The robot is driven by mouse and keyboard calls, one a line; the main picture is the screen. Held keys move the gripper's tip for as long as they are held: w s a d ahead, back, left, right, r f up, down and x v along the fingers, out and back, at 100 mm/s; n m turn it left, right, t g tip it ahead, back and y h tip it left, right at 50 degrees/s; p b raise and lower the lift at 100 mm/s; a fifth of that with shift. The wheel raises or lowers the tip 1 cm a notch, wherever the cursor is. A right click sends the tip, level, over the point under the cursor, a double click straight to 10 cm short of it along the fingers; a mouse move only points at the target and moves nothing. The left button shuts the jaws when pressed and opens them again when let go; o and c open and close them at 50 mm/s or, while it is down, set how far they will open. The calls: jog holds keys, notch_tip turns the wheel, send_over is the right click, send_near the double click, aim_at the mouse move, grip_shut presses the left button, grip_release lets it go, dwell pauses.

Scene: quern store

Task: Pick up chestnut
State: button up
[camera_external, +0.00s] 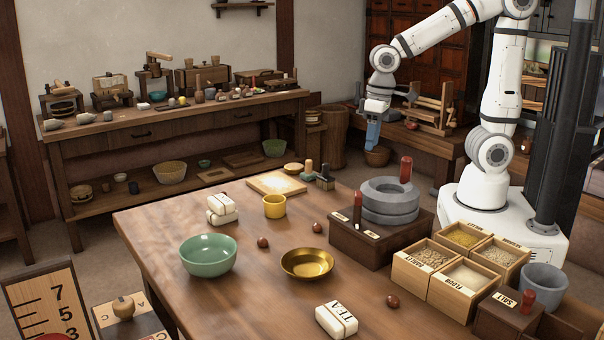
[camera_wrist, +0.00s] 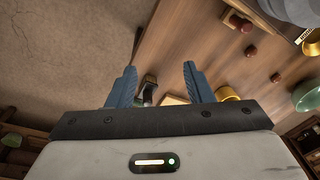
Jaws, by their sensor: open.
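Three small brown chestnuts lie on the wooden table: one (camera_external: 263,243) between the green bowl and the gold dish, one (camera_external: 317,227) behind the gold dish, and one (camera_external: 392,302) near the flour box. Two small brown rounds that look like chestnuts show at the upper right of the wrist view, one (camera_wrist: 250,50) above the other (camera_wrist: 275,77). My gripper (camera_external: 373,135) is raised beyond the table's far side, well away from every chestnut. In the wrist view its blue fingers (camera_wrist: 159,70) are spread apart with nothing between them.
Bare wood surrounds the two chestnuts near the middle.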

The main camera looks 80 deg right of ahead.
jog(key=w+a+m+p, duration=0.2)
jog(key=w+a+m, duration=0.1)
jog(key=w+a, duration=0.5)
jog(key=m+g+p, duration=0.2)
jog(key=m+p, duration=0.1)
send_near(317, 227)
jog(key=d, duration=0.1)
jog(key=f, duration=0.8)
jog(key=shift+s+a+f, duration=0.1)
jog(key=shift+s+a, duration=0.1)
jog(key=shift+s, duration=0.1)
grip_shut()
